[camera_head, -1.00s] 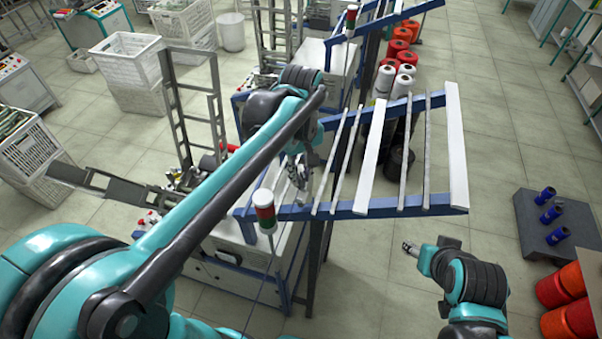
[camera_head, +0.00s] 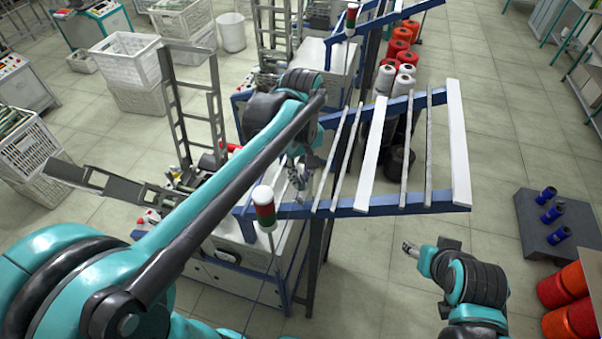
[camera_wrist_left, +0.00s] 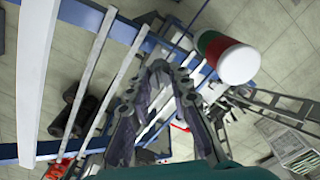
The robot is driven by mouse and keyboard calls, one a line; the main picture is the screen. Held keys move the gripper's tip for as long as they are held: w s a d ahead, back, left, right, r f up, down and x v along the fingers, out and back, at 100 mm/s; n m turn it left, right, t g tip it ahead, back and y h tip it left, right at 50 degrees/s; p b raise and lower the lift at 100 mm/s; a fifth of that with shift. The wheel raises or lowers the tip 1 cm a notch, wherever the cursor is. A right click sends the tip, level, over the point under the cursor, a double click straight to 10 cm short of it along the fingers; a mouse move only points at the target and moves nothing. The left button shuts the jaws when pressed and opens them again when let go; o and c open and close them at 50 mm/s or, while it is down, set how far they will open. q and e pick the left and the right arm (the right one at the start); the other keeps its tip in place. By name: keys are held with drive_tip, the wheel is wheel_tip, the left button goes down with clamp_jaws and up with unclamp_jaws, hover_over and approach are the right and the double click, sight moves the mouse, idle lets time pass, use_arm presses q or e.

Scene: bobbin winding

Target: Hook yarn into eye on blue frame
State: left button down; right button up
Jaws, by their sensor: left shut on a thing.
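The blue frame (camera_head: 335,209) is a rack of blue beams with white and grey crossbars above the winding machine. It also shows in the left wrist view (camera_wrist_left: 85,16). My left gripper (camera_head: 299,180) hangs just left of the crossbars, near the front blue beam. In the left wrist view its fingertips (camera_wrist_left: 160,68) are brought together. The yarn between them is too thin to make out, and I cannot see the eye. My right gripper (camera_head: 408,248) is apart from the frame at the lower right, too small to tell its opening.
A red, green and white signal lamp (camera_head: 264,208) stands close by the left gripper, and large in the left wrist view (camera_wrist_left: 226,56). White and red yarn cones (camera_head: 402,84) stand behind the frame. A dark board with blue bobbins (camera_head: 556,222) lies at right.

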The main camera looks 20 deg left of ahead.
use_arm(q)
drive_tip(key=shift+f+b, duration=0.85)
drive_tip(key=shift+f, duration=0.35)
drive_tip(key=shift+a, duration=0.1)
drive_tip(key=a, duration=0.5)
drive_tip(key=shift+w+r, duration=0.1)
drive_tip(key=shift+r, duration=0.05)
drive_tip(key=shift+d+r, duration=0.1)
drive_tip(key=shift+r, duration=0.1)
idle(0.4)
drive_tip(key=shift+a+r+p, duration=0.25)
drive_tip(key=shift+r+p, duration=0.65)
drive_tip(key=shift+r, duration=0.2)
drive_tip(key=shift+a+r+p, duration=0.25)
drive_tip(key=shift+r+p, duration=0.65)
drive_tip(key=shift+r, duration=0.2)
